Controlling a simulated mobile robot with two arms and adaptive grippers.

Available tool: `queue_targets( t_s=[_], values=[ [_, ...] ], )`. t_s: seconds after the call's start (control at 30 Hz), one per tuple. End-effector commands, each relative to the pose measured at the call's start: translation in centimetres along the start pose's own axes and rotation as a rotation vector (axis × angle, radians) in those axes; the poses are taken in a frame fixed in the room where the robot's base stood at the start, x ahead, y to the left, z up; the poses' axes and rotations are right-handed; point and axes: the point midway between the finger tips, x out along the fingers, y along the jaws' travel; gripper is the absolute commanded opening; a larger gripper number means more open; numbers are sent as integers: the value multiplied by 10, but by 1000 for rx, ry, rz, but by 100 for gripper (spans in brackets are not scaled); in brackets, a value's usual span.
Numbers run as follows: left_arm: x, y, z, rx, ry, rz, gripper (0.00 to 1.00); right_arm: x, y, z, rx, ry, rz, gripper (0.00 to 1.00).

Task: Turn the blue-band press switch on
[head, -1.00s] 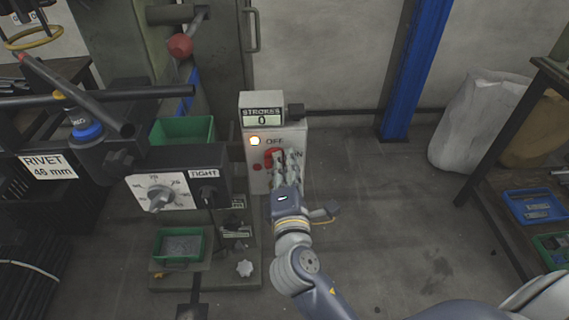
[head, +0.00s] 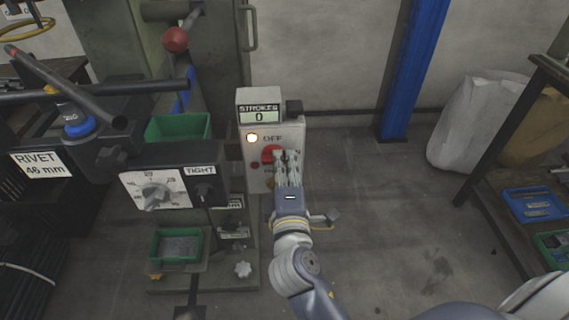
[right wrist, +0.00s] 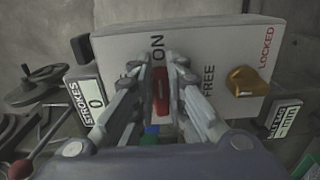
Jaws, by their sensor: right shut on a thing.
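The switch box (head: 258,178) stands beside the press with the blue band (head: 80,128). On its front is a red rotary switch (head: 268,154), partly hidden by my gripper, with OFF above and ON at its right. My right gripper (head: 285,158) is at the switch. In the right wrist view, its fingers (right wrist: 160,78) are shut on the red switch handle (right wrist: 161,98), whose long side lies toward the word ON. My left gripper is not in view.
The right wrist view shows a brass knob (right wrist: 247,81) between FREE and LOCKED.

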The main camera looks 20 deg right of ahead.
Motion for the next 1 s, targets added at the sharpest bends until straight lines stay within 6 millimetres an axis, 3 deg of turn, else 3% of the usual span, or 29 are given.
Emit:
queue_targets(
  t_s=[0.13, 0.17, 0.23, 0.67, 1.0],
  values=[
    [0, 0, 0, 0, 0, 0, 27, 0, -1, 0, 2, -2, -4, 0],
    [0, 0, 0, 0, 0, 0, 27, 0, -1, 0, 2, -2, -4, 18],
    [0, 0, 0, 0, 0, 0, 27, 0, -1, 0, 1, -1, -3, 33],
    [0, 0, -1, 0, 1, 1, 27, -4, -1, 0, 1, 0, -2, 33],
    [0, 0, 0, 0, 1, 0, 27, -54, -2, 0, 0, 0, -7, 33]
  ],
)
